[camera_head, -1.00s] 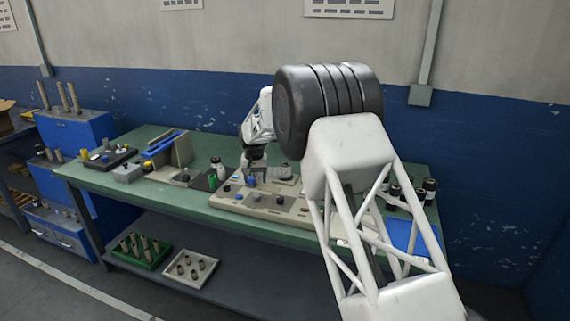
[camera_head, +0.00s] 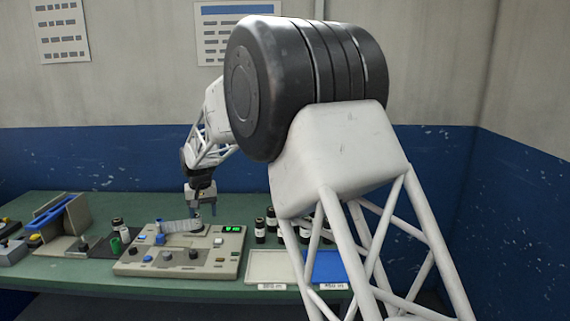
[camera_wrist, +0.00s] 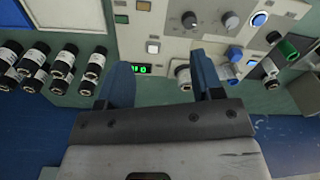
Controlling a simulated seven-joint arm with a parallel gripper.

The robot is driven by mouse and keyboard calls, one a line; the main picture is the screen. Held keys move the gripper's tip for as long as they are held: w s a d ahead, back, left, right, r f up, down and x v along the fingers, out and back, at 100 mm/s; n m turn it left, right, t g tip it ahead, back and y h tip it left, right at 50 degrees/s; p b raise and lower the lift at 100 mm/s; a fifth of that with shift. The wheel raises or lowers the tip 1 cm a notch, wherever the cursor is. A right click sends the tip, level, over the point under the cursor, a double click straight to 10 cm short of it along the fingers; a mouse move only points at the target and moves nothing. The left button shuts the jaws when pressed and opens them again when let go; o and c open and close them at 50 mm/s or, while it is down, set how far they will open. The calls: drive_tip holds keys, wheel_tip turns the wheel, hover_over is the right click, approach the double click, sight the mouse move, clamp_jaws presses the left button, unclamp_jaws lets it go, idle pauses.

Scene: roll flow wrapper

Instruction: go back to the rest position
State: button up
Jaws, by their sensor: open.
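My gripper (camera_head: 203,207) is open and empty above the back edge of the beige control panel machine (camera_head: 172,268) on the green bench. In the wrist view its two blue fingers (camera_wrist: 166,84) stand apart, with the panel's green lit display between and beyond them. The machine carries several knobs, a blue button and a grey roller-like part (camera_head: 181,226) on top. In the wrist view the machine's panel (camera_wrist: 205,22) lies at the top, with nothing held between the fingers.
Several dark bottles with white labels (camera_wrist: 62,68) stand beside the machine. A white tray (camera_head: 272,284) and a blue tray (camera_head: 327,285) lie to its right. The space above the bench is clear.

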drive_tip(key=s+d+r+m, duration=0.1)
drive_tip(key=s+d+r, duration=0.3)
drive_tip(key=s+d, duration=0.45)
drive_tip(key=s+d+r+t, duration=0.1)
drive_tip(key=s+d+r, duration=0.45)
drive_tip(key=d, duration=0.65)
drive_tip(key=s+d+r+m, duration=0.1)
drive_tip(key=s+d+r, duration=0.2)
drive_tip(key=s+d, duration=0.6)
drive_tip(key=s+d+f, duration=0.1)
drive_tip(key=s+d, duration=0.4)
drive_tip(key=s, duration=0.4)
drive_tip(key=s+d+f+m, duration=0.1)
drive_tip(key=s+d+f, duration=0.1)
drive_tip(key=s+d, duration=0.3)
drive_tip(key=s+d+f+t, duration=0.1)
drive_tip(key=s+d, duration=0.4)
drive_tip(key=s, duration=0.9)
drive_tip(key=shift+d+f+m, duration=0.35)
drive_tip(key=shift+f+m, duration=0.05)
drive_tip(key=shift+f, duration=0.3)
